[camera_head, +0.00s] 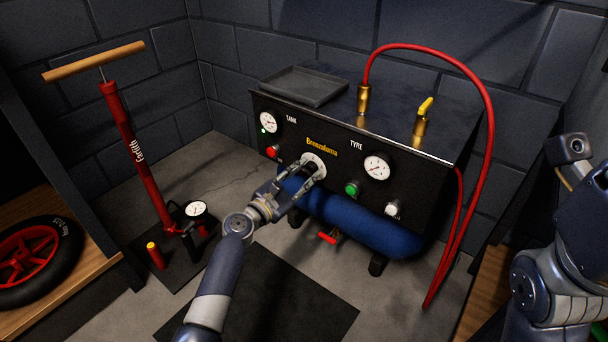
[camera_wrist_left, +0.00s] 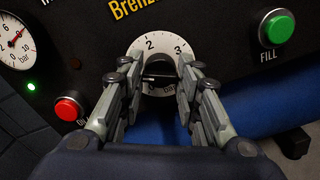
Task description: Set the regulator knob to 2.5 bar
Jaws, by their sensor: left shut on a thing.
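The regulator knob (camera_wrist_left: 158,70) is a dark knob on a white round dial in the left wrist view. The dial (camera_wrist_left: 150,44) shows a 2 at its upper left and a 3 at its upper right. In the head view the dial (camera_head: 319,158) sits on the compressor's black front panel, partly covered by my fingers. My left gripper (camera_head: 310,177) is shut on the knob, with one finger on each side in the left wrist view (camera_wrist_left: 158,85). The knob's pointer is not clear. My right arm shows at the right edge; its fingers are not visible.
The panel has a TANK gauge (camera_head: 268,122), a TYRE gauge (camera_head: 376,167), a red button (camera_head: 272,152), a green FILL button (camera_head: 352,188) and a white button (camera_head: 391,209). A blue tank (camera_head: 365,226) lies below. A red hose (camera_head: 470,75) loops at the right. A floor pump (camera_head: 140,165) stands left.

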